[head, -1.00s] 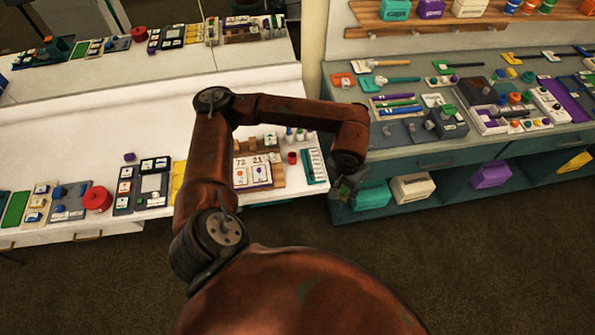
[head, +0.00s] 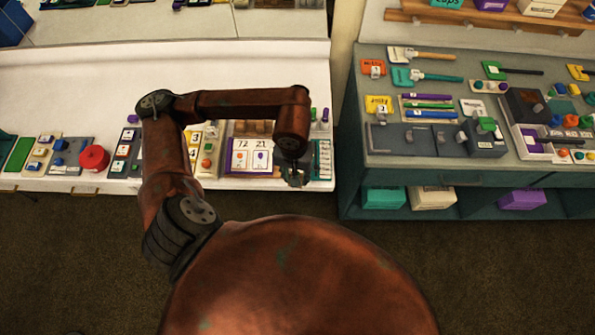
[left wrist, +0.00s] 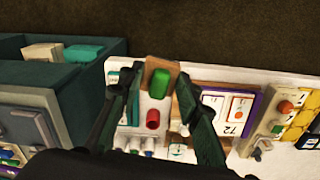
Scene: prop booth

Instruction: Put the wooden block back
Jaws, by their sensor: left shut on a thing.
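My left gripper (left wrist: 160,85) is shut on a brown wooden block (left wrist: 149,66) with a green cylinder (left wrist: 159,84) against its face, seen between the two dark fingers in the left wrist view. In the head view my left gripper (head: 294,178) hangs over the front right part of the white table, between the number-card board and the teal board; the block is too small and dark to make out there. A red cylinder (left wrist: 153,120) stands on the table below the fingers. My right gripper is not in view.
The white table (head: 60,100) carries a card board (head: 235,171) marked 72 and 21, a teal board (head: 323,160), a red round thing (head: 94,157) and several other boards. A grey-topped bench (head: 400,165) with tools stands to the right, across a gap.

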